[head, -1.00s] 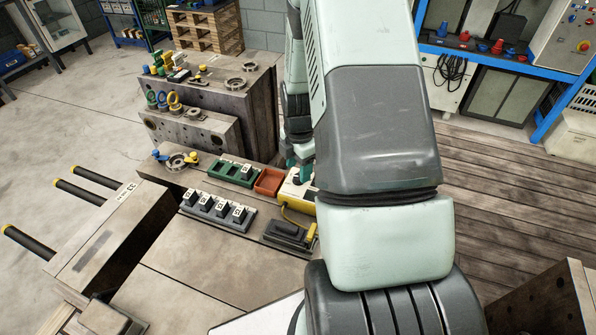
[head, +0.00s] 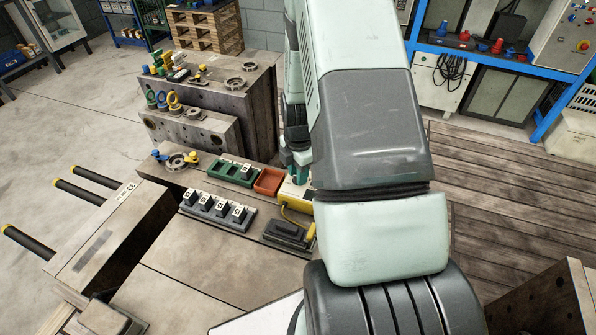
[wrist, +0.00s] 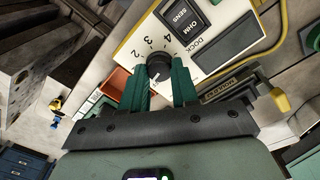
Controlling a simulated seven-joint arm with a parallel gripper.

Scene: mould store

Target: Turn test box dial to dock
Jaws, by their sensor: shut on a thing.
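The cream test box (wrist: 215,35) with yellow edging fills the upper wrist view. Its face carries the numbers 2, 3 and 4 around the black round dial (wrist: 158,64), a dark "OHM SENS" panel and a dark window beside the word "DOCK". My gripper (wrist: 161,72) has its green fingers on either side of the dial, shut on it. A pale mark shows on the dial's near side; its exact setting is hard to read. In the head view the test box (head: 291,196) is partly hidden by my arm, and the dial is hidden.
Left of the test box are an orange-red tray (head: 268,181), a green holder (head: 234,172) and a grey rack (head: 217,212) of numbered black blocks. A dark grey holder (head: 287,235) and a yellow lead (wrist: 281,101) lie close in front. Bench surface further front is clear.

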